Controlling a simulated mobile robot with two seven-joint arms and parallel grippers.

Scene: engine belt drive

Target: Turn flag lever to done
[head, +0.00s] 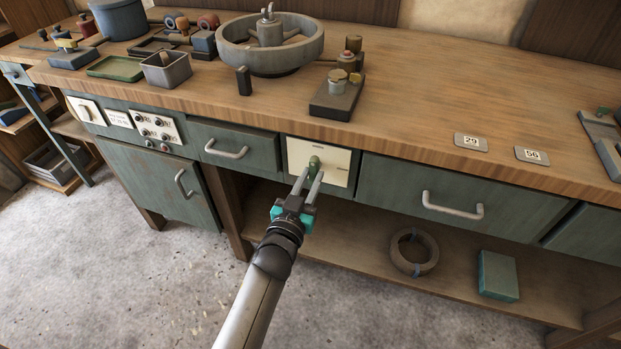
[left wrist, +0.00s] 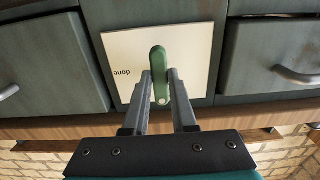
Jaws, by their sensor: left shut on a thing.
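The green flag lever (head: 314,162) sits on a cream plate (head: 338,168) set in the front of the workbench. In the left wrist view the lever (left wrist: 158,56) lies lengthwise between the fingers, roughly in line with them. The cream plate (left wrist: 195,50) there bears the word "done" (left wrist: 122,72), upside down, to the left of the lever. My left gripper (head: 309,180) reaches up to the plate from below and is shut on the lever; its two fingers (left wrist: 160,80) flank it in the wrist view. My right gripper is not in view.
Drawers with handles flank the plate, the left one (head: 236,136) and the wide right one (head: 480,190). The workbench top (head: 430,105) above holds a large grey pulley (head: 272,60). A ring (head: 414,268) and a teal box (head: 498,290) are on the lower shelf.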

